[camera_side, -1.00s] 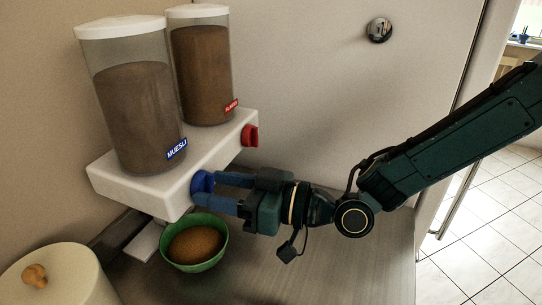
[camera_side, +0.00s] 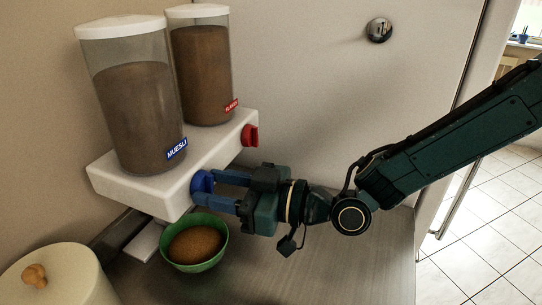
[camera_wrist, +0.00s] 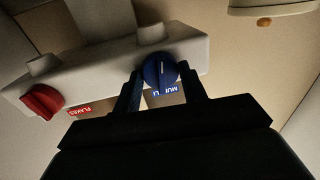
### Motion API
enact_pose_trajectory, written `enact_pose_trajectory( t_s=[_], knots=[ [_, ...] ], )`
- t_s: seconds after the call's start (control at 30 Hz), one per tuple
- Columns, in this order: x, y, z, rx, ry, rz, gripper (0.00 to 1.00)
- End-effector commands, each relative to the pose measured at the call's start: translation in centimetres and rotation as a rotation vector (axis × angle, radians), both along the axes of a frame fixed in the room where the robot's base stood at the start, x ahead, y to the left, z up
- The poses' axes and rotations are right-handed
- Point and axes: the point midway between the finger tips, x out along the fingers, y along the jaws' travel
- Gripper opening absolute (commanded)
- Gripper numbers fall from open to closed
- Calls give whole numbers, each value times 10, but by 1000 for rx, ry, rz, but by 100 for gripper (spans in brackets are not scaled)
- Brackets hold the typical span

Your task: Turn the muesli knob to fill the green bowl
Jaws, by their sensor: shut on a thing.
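The muesli dispenser (camera_side: 135,115) is a clear canister with a white lid and a blue MUESLI label. Its blue knob (camera_side: 201,185) is on the front of the white base and also shows in the wrist view (camera_wrist: 160,69). My gripper (camera_side: 222,190) is shut on this knob, with one finger on each side; its fingers show in the wrist view (camera_wrist: 161,90). The green bowl (camera_side: 216,258) stands below the muesli side of the base, holding a mound of brown muesli (camera_side: 195,244).
A second canister (camera_side: 203,75) with a red FLAKES label stands behind, with a red knob (camera_side: 250,135). A cream pot (camera_side: 62,285) with a wooden lid knob is at the lower left. The counter (camera_side: 330,260) right of the bowl is clear.

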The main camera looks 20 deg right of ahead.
Motion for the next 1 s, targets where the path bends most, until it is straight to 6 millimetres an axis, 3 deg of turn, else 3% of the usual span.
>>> enact_pose_trajectory(
  t_s=[0.23,0.57,0.6,0.63,1.0],
  knots=[
    [0,0,0,-115,-114,0,19],
    [0,0,0,-128,-125,1,19],
    [0,0,0,-128,-125,1,48],
    [0,0,0,-128,-125,1,51],
    [-1,-1,1,-126,-126,1,51]
  ],
)
